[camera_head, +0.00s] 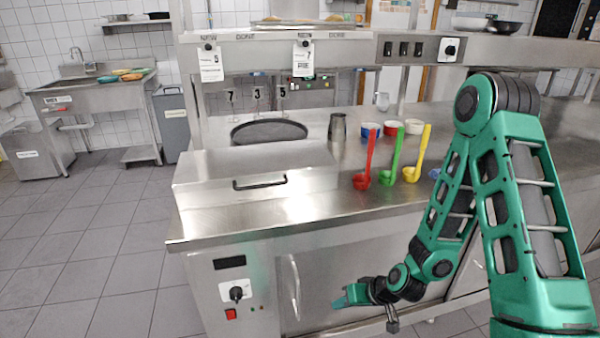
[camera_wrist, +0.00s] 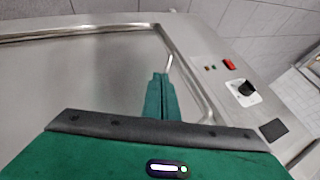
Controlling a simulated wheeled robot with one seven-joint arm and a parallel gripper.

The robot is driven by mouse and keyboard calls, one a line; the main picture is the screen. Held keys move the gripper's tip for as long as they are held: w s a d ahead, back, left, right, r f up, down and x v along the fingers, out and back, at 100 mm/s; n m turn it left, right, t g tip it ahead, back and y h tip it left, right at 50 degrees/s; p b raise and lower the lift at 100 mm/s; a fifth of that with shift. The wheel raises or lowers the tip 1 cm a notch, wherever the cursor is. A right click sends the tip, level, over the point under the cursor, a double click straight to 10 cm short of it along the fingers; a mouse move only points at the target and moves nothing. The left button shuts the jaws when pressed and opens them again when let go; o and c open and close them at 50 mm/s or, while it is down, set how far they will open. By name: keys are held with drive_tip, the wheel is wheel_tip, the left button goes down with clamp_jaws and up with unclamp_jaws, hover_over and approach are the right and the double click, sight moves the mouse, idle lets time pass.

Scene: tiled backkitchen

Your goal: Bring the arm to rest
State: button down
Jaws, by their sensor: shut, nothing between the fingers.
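My green arm fills the right side of the head view, bent at a high elbow and reaching down in front of the steel counter (camera_head: 250,219). My gripper (camera_head: 341,302) is low in front of the counter's cabinet door, pointing left. In the wrist view my gripper (camera_wrist: 161,88) shows as two green fingers pressed together, shut and empty. Beyond them is the steel cabinet door (camera_wrist: 90,85) with its handle (camera_wrist: 169,64). I cannot tell the exact gap between the fingertips and the door.
The control panel has a knob (camera_head: 237,292) and a red switch (camera_head: 231,314). Open tiled floor (camera_head: 95,245) lies left.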

drive_tip(key=s+d+r+m+g+h, duration=0.1)
drive_tip(key=s+d+r+h, duration=0.2)
drive_tip(key=d+r, duration=0.65)
drive_tip(key=s+d+r+m+g+h, duration=0.15)
drive_tip(key=s+d+r, duration=0.25)
drive_tip(key=d+r, duration=0.5)
drive_tip(key=s+d+r+m+g, duration=0.1)
drive_tip(key=s+d+r, duration=0.3)
drive_tip(key=s, duration=0.5)
drive_tip(key=s+d+r+m+g, duration=0.1)
drive_tip(key=s+d+r+m, duration=0.2)
drive_tip(key=s+r, duration=0.6)
drive_tip(key=shift+s+d+m+h, duration=0.4)
drive_tip(key=shift+m+h, duration=0.05)
drive_tip(key=shift+m, duration=0.2)
drive_tip(key=shift+w+f, duration=0.25)
drive_tip(key=shift+w, duration=0.4)
